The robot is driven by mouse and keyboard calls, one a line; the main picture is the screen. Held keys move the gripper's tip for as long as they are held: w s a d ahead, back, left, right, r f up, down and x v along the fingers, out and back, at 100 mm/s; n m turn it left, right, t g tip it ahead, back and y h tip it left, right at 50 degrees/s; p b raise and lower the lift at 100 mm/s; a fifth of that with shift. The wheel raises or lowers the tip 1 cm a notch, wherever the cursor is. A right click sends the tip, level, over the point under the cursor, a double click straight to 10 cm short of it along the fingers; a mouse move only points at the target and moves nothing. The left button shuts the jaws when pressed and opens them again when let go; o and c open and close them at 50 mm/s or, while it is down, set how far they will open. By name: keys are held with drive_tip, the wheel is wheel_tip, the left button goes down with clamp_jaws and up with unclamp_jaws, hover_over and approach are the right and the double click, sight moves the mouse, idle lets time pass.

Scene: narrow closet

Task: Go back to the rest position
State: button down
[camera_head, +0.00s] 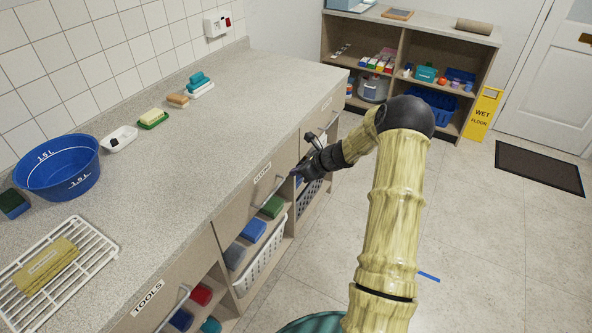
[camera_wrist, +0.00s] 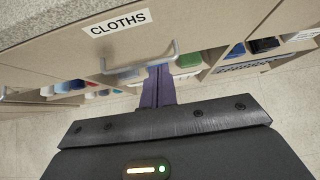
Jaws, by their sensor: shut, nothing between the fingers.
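My gripper (camera_head: 297,173) is in front of the counter's drawer fronts, near the middle of the head view. In the wrist view its dark fingers (camera_wrist: 159,72) are together with nothing between them. Their tips show close to the metal handle (camera_wrist: 140,62) of the drawer labelled CLOTHS (camera_wrist: 117,22). I cannot tell whether they touch the handle. The drawer front (camera_head: 245,197) looks flush with the counter in the head view. My arm is bent, reaching from the bottom of the picture up and then left to the drawers.
The grey counter (camera_head: 225,115) carries a blue basin (camera_head: 58,168), a white rack (camera_head: 85,262) and soap dishes. Open shelves with baskets (camera_head: 262,258) lie below the drawers. A shelf unit (camera_head: 445,38) and a yellow wet-floor sign (camera_head: 484,113) stand behind.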

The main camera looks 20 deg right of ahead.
drive_tip(key=s+a+r+n+g+h+p, duration=0.2)
drive_tip(key=s+a+r+n+g+p, duration=0.15)
drive_tip(key=s+a+r+n, duration=0.75)
drive_tip(key=s+a+r+n+h+p, duration=0.1)
drive_tip(key=s+r+n, duration=0.2)
drive_tip(key=s+n, duration=0.2)
drive_tip(key=s+r+n+g+h+p, duration=0.1)
drive_tip(key=s+r+n, duration=0.2)
drive_tip(key=s+n, duration=0.3)
drive_tip(key=s+a+r+n+h+p, duration=0.1)
drive_tip(key=s+r+n+h, duration=0.1)
drive_tip(key=s+n, duration=0.4)
drive_tip(key=s+r, duration=0.1)
drive_tip(key=s, duration=0.1)
drive_tip(key=shift+s+a, duration=0.3)
